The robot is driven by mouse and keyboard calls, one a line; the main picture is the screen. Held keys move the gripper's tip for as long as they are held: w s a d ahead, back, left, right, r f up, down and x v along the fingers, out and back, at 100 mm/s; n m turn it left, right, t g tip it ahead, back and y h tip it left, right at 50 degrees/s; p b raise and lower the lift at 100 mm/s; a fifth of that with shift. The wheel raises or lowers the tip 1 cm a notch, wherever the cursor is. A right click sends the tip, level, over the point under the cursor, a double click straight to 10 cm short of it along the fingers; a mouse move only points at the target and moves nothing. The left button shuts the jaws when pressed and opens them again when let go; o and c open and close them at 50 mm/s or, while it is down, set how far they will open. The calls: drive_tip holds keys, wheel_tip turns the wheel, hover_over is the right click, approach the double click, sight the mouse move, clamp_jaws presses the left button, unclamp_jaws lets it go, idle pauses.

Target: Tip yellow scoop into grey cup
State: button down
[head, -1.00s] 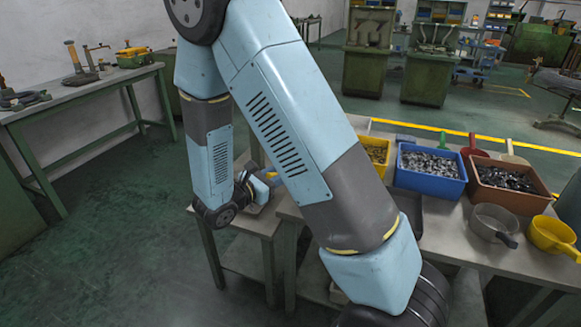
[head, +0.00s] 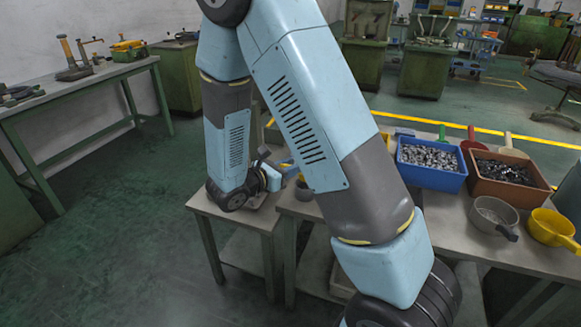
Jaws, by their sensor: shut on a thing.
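My gripper (head: 272,178) is small and partly hidden behind my arm, low over the small side table (head: 240,222). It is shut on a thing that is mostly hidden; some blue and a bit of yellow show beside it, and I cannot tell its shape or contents. A small grey cup (head: 303,191) stands just right of the gripper, at the left end of the long bench, partly covered by my arm. A yellow scoop (head: 551,228) rests on the bench at the far right, apart from my gripper.
A grey scoop (head: 494,214) lies beside the yellow one. Behind them stand a blue bin (head: 431,178) and a brown bin (head: 508,186) of metal parts. A green bench (head: 90,88) with tools is at left. The floor (head: 110,235) between is clear.

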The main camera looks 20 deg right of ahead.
drive_tip(key=shift+w+f+n+g+y, duration=0.2)
drive_tip(key=shift+w+n+g+y, duration=0.2)
drive_tip(key=shift+n+g, duration=0.1)
drive_tip(key=w+d+n+g+y, duration=0.1)
drive_tip(key=w+n+g+y, duration=0.2)
drive_tip(key=w+n+g, duration=0.4)
drive_tip(key=shift+w+d+f+g, duration=0.25)
drive_tip(key=shift+w+g, duration=0.25)
drive_tip(key=shift+w, duration=0.45)
idle(0.5)
